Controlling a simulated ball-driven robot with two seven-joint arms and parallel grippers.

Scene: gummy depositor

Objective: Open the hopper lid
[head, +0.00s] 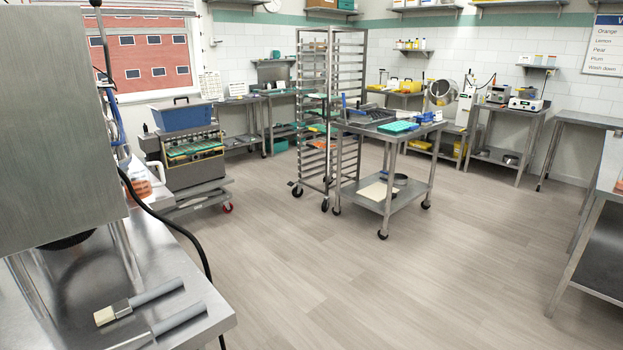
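The depositor (190,155) stands on a low wheeled base at the left middle of the head view, some way off across the floor. On top of it is a blue hopper (183,118) with a dark handle at its upper edge. The hopper's top looks covered, but the lid's edge is too small to make out clearly. Neither of my grippers shows in this view.
A steel bench (185,285) with a brush (136,302) and a large steel housing (50,130) fills the near left. A dark cable (185,232) hangs over its edge. A tall rack (328,120) and wheeled cart (390,170) stand mid-room. The floor (330,270) between is clear.

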